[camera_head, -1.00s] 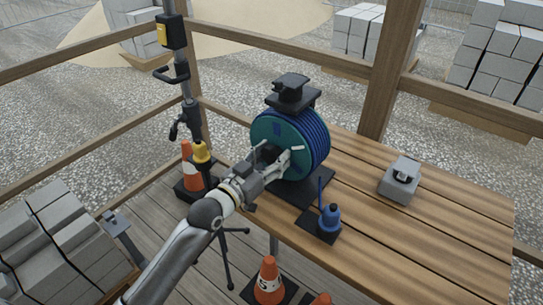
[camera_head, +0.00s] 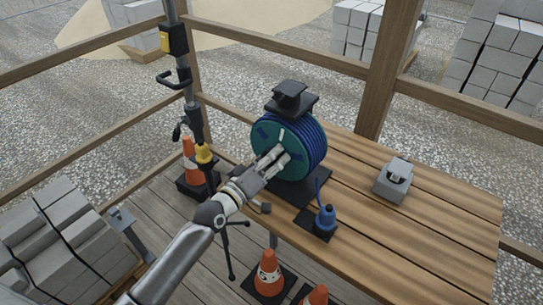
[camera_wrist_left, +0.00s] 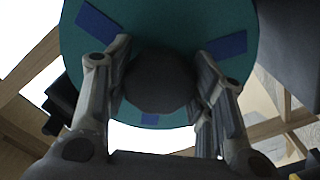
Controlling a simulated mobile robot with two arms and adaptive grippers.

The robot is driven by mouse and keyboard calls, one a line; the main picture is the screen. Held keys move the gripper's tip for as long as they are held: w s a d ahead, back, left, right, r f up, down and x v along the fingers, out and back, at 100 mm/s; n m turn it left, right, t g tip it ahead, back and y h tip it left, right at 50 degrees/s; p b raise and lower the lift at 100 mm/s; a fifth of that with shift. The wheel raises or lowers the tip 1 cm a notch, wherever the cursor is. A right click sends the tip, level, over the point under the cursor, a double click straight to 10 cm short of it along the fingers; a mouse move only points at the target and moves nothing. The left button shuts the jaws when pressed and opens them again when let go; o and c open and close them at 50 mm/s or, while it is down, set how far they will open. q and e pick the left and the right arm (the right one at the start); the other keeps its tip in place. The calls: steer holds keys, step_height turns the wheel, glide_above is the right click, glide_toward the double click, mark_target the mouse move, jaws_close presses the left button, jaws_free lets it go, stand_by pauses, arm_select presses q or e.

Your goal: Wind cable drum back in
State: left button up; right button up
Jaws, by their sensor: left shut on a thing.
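The cable drum (camera_head: 273,127) stands upright on a black base on the wooden table, with blue cable wound behind its teal face. Blue patches and a pale bar mark that face. My left gripper (camera_head: 274,161) is at the lower part of the face, shut on a dark round knob. In the left wrist view the knob (camera_wrist_left: 160,82) sits between the two fingers, in front of the teal face (camera_wrist_left: 172,25). The blue cable end piece (camera_head: 325,217) stands on a small black plate in front of the drum. My right gripper is out of view.
A black bracket (camera_head: 291,98) tops the drum. A grey box (camera_head: 393,180) sits on the table at right; the boards around it are clear. A post with a yellow box (camera_head: 174,40) stands left of the table. Traffic cones (camera_head: 268,272) stand below the front edge.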

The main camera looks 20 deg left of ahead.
arm_select(q)
steer(key=shift+r+n, duration=0.1)
steer(key=shift+n, duration=1)
steer(key=o, duration=1.5)
steer(key=shift+c, duration=0.2)
steer(key=v, duration=1.2)
